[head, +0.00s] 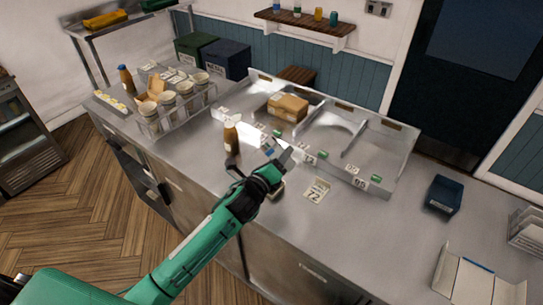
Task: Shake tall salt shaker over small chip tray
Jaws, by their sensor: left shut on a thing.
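My left gripper (277,164) is in the middle of the view, over the steel counter, and is shut on the tall salt shaker. A small white and blue part (269,148) shows beside the fingers, and I take it for part of the shaker; the rest is hidden or too small to make out. A small tan-rimmed thing (278,191) on the counter shows just below the gripper, mostly covered by it. It may be the small chip tray, but I cannot tell for sure. My right gripper is not in view.
A brown bottle (231,138) stands left of the gripper. A steel divided bay (348,155) holding a cardboard box (288,107) lies behind. A card marked 72 (316,191) lies to the right. A dark blue bin (443,195) stands further right, with bare counter between.

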